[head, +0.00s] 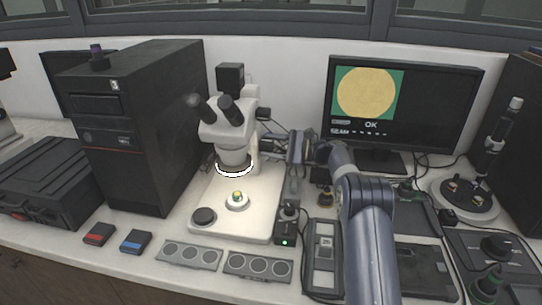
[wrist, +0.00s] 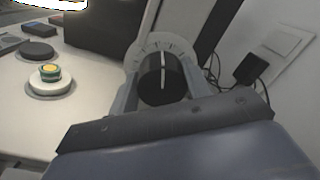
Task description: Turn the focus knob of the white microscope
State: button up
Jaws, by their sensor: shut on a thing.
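The white microscope (head: 226,130) stands on its pale base left of centre in the head view, with black eyepieces and a lit ring under the lens. In the wrist view its black focus knob (wrist: 163,78) has a white line, nearly upright, and a pale dial with tick marks behind it. My gripper (head: 276,141) reaches in from the right of the microscope's column. Its two grey fingers stand on either side of the knob and are shut on it. In the head view the gripper hides most of the knob.
A monitor (head: 401,105) behind shows a yellow disc on green and "OK". A small sample on a white disc (head: 237,201) sits on the microscope base. A black computer tower (head: 140,125) stands left. A box with a green light (head: 286,228) is close below my arm.

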jog(key=shift+f+n+b, duration=0.2)
jog(key=shift+n+b, duration=0.45)
jog(key=shift+n, duration=0.05)
jog(key=shift+r, duration=0.1)
jog(key=o, duration=1)
jog(key=b+v, duration=0.1)
jog(key=v, duration=1)
jog(key=shift+a, duration=0.1)
dwell(0.7)
